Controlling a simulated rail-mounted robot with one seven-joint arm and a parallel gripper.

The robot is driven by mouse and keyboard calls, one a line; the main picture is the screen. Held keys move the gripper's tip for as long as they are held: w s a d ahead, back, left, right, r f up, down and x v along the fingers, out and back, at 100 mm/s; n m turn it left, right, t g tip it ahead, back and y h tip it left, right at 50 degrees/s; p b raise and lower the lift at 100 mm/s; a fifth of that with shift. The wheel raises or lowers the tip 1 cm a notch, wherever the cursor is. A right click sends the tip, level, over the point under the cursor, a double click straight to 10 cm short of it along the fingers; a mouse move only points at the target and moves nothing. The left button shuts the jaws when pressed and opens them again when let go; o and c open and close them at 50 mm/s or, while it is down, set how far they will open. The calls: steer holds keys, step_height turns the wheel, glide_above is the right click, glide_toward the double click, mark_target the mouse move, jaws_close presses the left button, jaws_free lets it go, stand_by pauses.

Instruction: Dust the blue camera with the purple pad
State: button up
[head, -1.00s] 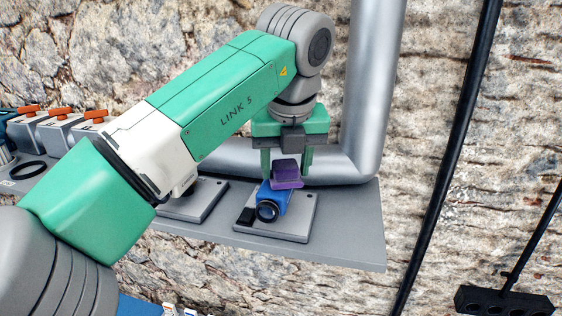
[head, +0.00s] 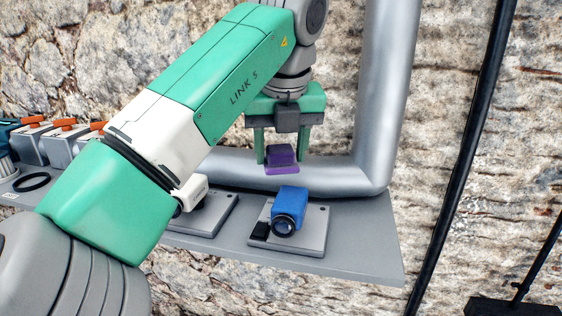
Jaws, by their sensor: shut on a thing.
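The blue camera (head: 291,203) stands on a grey square plate on the shelf, its dark round lens facing the front. A small black block (head: 260,231) sits at the plate's front left corner. The purple pad (head: 281,158) is a block with a wider flat base. My gripper (head: 281,156) is shut on the pad, one green finger at each side. The pad hangs behind and above the camera, with a visible gap between them in the picture.
A white camera (head: 194,192) on a similar plate stands to the left, partly hidden by my arm. A thick grey pipe (head: 340,176) runs behind the plates and turns upward on the right. Grey boxes with orange knobs (head: 66,124) stand at the far left. A black cable (head: 465,150) hangs right of the shelf.

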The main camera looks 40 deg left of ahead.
steer(key=shift+r, duration=1.6)
